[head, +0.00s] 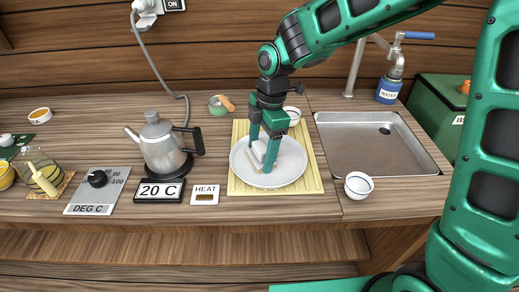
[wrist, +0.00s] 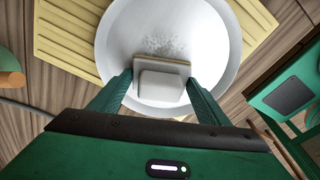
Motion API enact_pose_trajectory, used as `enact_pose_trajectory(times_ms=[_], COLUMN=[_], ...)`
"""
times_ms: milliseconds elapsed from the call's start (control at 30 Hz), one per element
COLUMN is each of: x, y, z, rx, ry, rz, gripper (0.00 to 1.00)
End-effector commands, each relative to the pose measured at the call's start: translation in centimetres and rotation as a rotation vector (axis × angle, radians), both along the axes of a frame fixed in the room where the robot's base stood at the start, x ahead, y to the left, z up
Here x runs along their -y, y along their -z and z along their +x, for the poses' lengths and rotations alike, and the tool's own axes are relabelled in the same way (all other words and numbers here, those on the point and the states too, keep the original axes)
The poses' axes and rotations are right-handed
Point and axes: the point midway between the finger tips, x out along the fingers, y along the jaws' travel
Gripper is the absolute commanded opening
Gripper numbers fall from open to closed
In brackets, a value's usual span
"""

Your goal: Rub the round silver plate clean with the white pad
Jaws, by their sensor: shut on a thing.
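The round silver plate (head: 286,178) lies on a yellow ribbed mat (head: 305,186) in the middle of the counter. In the wrist view the plate (wrist: 215,38) fills the upper middle, with a patch of pale speckles (wrist: 165,43) just beyond the pad. My gripper (head: 264,157) points down over the plate and is shut on the white pad (head: 257,152). In the wrist view the pad (wrist: 160,84) sits between both fingers, with a tan layer along its far edge. The pad is at or just above the plate; exact contact is hard to tell.
A metal sink (head: 370,150) is to the right, with a small white cup (head: 358,185) at its near left corner. A silver kettle (head: 163,147) stands to the left, behind a 20 C display (head: 160,190). A small bowl (head: 292,115) is behind the mat.

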Motion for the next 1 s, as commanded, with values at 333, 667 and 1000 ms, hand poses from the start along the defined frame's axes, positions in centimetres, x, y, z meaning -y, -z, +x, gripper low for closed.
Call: enact_pose_trajectory(times_ms=[333, 667, 1000], x=[-0.8, -1.8, -1.7], y=[0.0, 0.2, 0.2], z=[0.1, 0.1, 0.1], rx=[0.001, 0.001, 0.001], ry=[-0.001, 0.000, 0.000], rz=[0.000, 0.000, 0.000], gripper=[0.52, 0.52, 0.52])
